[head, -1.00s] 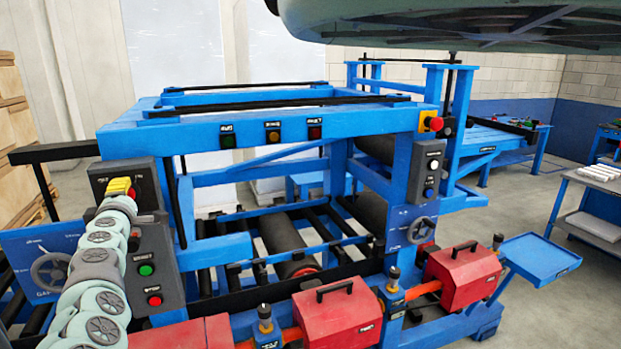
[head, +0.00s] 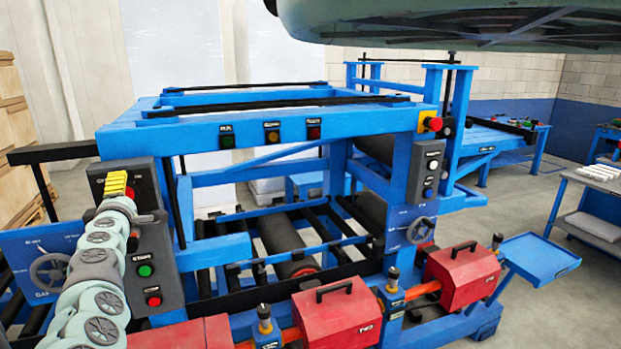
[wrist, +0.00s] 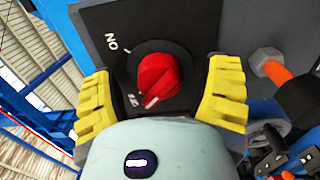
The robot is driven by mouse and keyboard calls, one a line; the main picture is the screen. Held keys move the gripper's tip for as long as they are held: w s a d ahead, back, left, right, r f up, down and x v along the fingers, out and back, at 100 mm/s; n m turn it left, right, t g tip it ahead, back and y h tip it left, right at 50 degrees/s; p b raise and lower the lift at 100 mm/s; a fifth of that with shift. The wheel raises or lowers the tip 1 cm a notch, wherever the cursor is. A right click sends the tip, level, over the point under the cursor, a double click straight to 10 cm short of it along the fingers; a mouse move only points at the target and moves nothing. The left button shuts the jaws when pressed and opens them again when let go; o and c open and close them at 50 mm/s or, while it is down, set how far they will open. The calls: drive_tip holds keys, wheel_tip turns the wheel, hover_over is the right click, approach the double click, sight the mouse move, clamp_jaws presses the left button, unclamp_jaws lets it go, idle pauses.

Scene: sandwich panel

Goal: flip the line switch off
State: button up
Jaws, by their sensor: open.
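The line switch is a red rotary knob (wrist: 158,80) on a dark grey control box (head: 147,186). In the wrist view its white pointer mark aims down and slightly left, close to a small white label that I cannot read clearly. A label "ON" (wrist: 111,42) shows upper left of the knob. My gripper (wrist: 162,88) is open, with one yellow finger on each side of the knob and a visible gap to it on both sides. In the head view my gripper (head: 118,184) is in front of the box and mostly hides the knob.
A box with a green button (head: 145,270) and a red button (head: 153,301) hangs just below. In the wrist view a grey bolt head with an orange shaft (wrist: 275,72) sits right of the gripper.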

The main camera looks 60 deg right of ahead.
drive_tip(key=shift+s, duration=0.1)
drive_tip(key=shift+s+a, duration=0.15)
drive_tip(key=shift+s, duration=0.45)
drive_tip(key=shift+s+a, duration=0.5)
drive_tip(key=shift+a, duration=0.2)
drive_tip(key=shift+s+a+r, duration=0.2)
drive_tip(key=shift+s+a, duration=0.15)
drive_tip(key=shift+s, duration=0.4)
drive_tip(key=v, duration=0.7)
drive_tip(key=shift+s, duration=0.2)
drive_tip(key=shift+a+f, duration=0.15)
